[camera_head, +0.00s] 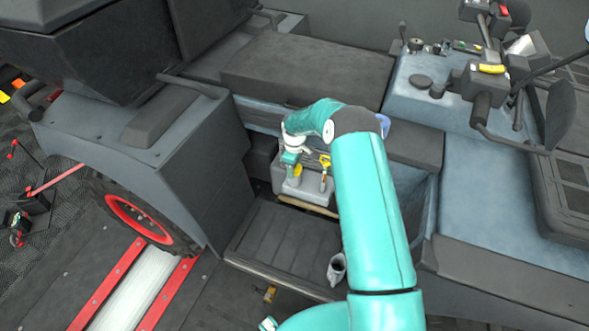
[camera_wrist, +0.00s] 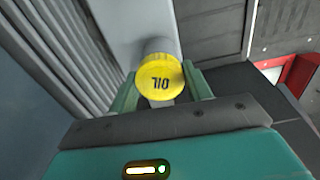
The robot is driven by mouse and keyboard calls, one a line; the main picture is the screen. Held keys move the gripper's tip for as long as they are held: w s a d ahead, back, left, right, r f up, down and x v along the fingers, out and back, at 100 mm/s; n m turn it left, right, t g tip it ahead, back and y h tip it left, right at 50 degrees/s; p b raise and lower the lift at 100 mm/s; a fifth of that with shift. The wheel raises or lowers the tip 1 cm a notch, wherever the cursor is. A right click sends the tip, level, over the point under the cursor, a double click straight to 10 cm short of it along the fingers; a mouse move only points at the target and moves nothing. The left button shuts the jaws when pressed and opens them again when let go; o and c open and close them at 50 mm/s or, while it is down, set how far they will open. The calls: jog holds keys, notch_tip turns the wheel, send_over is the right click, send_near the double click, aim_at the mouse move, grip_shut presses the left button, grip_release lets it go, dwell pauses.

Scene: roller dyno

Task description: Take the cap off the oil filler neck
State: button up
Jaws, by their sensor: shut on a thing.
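The yellow cap (camera_wrist: 160,76), marked OIL, faces me in the wrist view. The grey oil filler neck (camera_wrist: 158,46) shows directly behind it, with no clear gap that I can see. My gripper (camera_wrist: 161,86) is shut on the cap, one teal finger on each side. In the head view my gripper (camera_head: 292,162) is low over the grey engine block (camera_head: 294,193) in the vehicle's footwell. Only a small bit of yellow shows there under the fingers, and the neck is mostly hidden.
A yellow-topped part (camera_head: 325,161) stands upright just right of my gripper. A grey cup-like object (camera_head: 337,269) is on the footwell's right side. The seat (camera_head: 300,75) lies behind, and a side panel (camera_head: 190,150) rises at left. The footwell floor (camera_head: 275,240) is mostly clear.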

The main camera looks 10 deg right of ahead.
jog(key=n, duration=0.5)
jog(key=o, duration=1.5)
jog(key=m, duration=0.5)
jog(key=shift+m, duration=0.3)
jog(key=m, duration=0.5)
jog(key=shift+m, duration=0.3)
